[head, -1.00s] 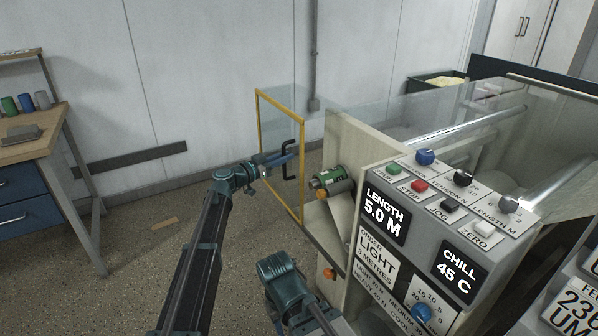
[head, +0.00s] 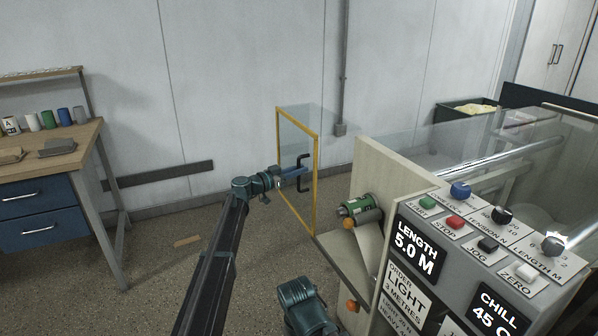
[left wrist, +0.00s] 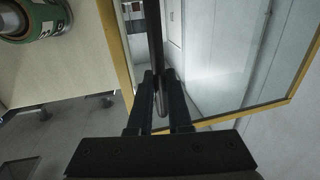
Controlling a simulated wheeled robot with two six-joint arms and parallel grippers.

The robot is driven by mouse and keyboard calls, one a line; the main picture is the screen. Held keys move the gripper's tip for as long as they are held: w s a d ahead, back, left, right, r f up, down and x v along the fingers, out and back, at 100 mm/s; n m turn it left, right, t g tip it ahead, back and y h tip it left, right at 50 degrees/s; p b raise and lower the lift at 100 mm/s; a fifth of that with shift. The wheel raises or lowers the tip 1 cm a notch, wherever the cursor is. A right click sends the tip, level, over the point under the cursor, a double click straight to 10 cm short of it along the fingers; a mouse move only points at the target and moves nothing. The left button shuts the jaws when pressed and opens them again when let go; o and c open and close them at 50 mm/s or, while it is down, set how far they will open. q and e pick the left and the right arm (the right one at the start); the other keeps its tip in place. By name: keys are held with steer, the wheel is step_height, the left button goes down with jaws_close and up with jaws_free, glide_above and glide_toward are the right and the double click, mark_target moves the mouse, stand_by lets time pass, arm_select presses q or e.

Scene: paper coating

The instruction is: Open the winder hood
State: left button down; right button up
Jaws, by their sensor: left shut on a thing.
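The winder hood (head: 296,145) is a clear panel with a yellow frame, standing swung out at the left end of the machine. Its black handle (head: 300,186) is on the panel's face. My left gripper (head: 300,171) is shut on this handle. In the left wrist view the fingers (left wrist: 161,78) close around the dark handle bar (left wrist: 155,35), with the yellow frame (left wrist: 117,48) beside it. Behind the hood's opening sits a roll with a green label (head: 362,206), also seen in the left wrist view (left wrist: 35,18). My right gripper is not visible.
The grey control panel (head: 462,238) with knobs and buttons is at the right. A wooden bench (head: 70,160) with blue drawers stands at the left. The floor (head: 150,270) between them is mostly clear, with one small tan strip (head: 187,241).

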arm_select(q)
steer(key=c, duration=0.8)
jaws_free()
steer(key=shift+c, duration=0.2)
steer(key=shift+s+a, duration=0.1)
steer(key=v, duration=1.3)
steer(key=shift+s+a, duration=0.15)
steer(key=shift+a, duration=0.1)
steer(key=shift+f, duration=0.1)
